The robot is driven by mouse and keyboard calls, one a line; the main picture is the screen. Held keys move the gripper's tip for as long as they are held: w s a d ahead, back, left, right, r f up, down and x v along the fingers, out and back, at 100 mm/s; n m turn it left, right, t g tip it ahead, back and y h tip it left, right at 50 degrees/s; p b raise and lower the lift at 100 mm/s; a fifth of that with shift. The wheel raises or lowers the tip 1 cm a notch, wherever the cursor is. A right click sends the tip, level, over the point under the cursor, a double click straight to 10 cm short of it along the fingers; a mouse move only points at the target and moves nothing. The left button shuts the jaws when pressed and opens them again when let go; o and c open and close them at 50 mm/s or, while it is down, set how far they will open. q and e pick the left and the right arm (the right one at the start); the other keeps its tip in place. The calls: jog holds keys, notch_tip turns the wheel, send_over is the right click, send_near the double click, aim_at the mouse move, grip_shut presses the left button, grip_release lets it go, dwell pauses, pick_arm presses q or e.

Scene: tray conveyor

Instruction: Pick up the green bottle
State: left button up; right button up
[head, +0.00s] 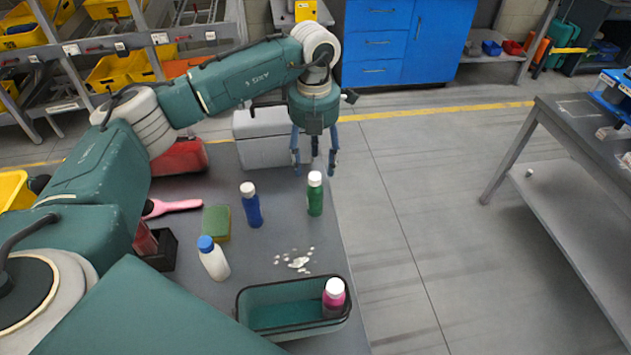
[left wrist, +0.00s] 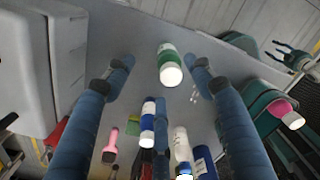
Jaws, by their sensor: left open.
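The green bottle (head: 315,196) with a white cap stands upright on the grey table near its right edge in the head view. It also shows in the left wrist view (left wrist: 168,62), between the two fingers and beyond their tips. My left gripper (head: 314,170) is open and points down, above and slightly behind the bottle. I cannot tell whether a finger touches the bottle.
A blue bottle (head: 252,207) stands left of the green one. A white bottle with a blue cap (head: 214,260), a green sponge (head: 216,222) and a pink brush (head: 174,206) are farther left. A teal tray (head: 262,316) holds a pink bottle (head: 333,296). A grey box (head: 262,142) stands behind.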

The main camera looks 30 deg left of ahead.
aim_at(314, 172)
pick_arm(q)
jog(key=f, duration=0.2)
jog(key=f+p, duration=0.1)
jog(key=shift+s+d+f, duration=0.1)
jog(key=shift+s+f, duration=0.2)
jog(key=shift+f, duration=0.4)
jog(key=f+p, duration=0.2)
jog(key=f, duration=0.1)
jog(key=s+f+p, duration=0.1)
jog(key=shift+d+f, duration=0.35)
jog(key=shift+f, duration=0.45)
jog(key=shift+c, duration=0.5)
jog(key=c, duration=1.2)
pick_arm(e)
jog(key=r, duration=0.1)
jog(key=s+r, duration=0.1)
jog(key=r, duration=0.1)
jog(key=s+r, duration=0.1)
jog(key=shift+s+d+r, duration=0.15)
jog(key=shift+d, duration=0.2)
